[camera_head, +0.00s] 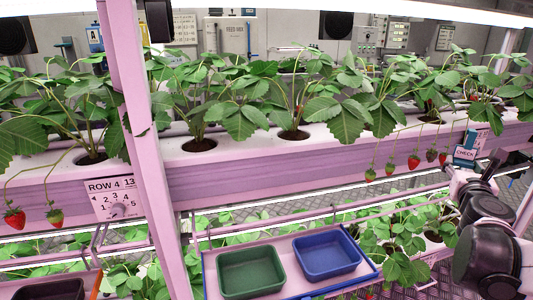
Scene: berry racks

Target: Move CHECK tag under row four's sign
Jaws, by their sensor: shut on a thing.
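The CHECK tag (464,154) is a small blue and white card at the right, in front of the upper gutter's face. My gripper (462,169) is just below it, shut on the tag; its fingertips are small and partly hidden. The tag's writing faces the camera.
A pink post (143,130) stands right of the sign, between it and my gripper. Red berries (413,162) hang along the gutter (260,175). A green bin (251,291) and a blue bin (326,278) sit on a tray below. Another blue-white card (478,137) is behind the tag.

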